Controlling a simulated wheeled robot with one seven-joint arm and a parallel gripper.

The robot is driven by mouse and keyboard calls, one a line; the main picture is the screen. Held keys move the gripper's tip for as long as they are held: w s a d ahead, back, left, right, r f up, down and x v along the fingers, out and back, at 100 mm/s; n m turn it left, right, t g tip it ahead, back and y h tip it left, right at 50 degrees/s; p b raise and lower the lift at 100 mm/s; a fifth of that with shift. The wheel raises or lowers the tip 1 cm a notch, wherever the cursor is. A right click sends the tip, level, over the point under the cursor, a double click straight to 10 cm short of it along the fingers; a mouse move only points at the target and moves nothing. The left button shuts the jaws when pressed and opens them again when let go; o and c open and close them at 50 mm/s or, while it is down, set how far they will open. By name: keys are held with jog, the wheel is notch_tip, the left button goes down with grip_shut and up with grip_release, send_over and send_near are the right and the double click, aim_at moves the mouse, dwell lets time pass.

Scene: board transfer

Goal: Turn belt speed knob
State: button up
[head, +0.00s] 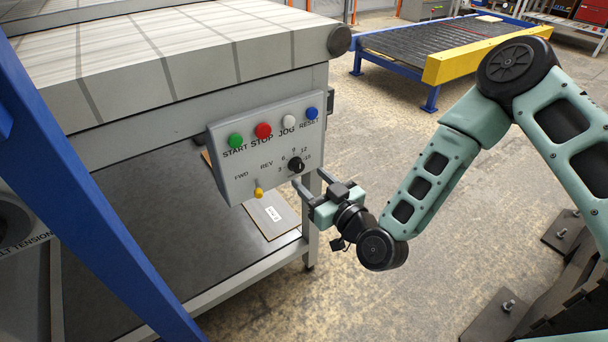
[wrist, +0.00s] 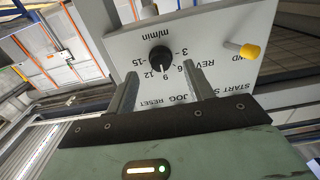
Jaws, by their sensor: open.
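The belt speed knob (head: 296,164) is a round black dial on the grey control panel (head: 226,180), with a scale of numbers around it. My gripper (head: 310,180) is open and faces the panel from the right. The two fingers (wrist: 163,72) stand apart either side of the knob without visibly touching it.
The panel also carries a green START button (head: 235,140), a red STOP button (head: 263,130), a white JOG button (head: 289,121), a blue RESET button (head: 312,113) and a yellow FWD/REV lever (head: 258,193). The conveyor (head: 190,50) is above.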

aim_at(300, 169)
jog(key=shift+x, duration=1.85)
jog(key=c, duration=1)
jog(key=shift+o, duration=0.2)
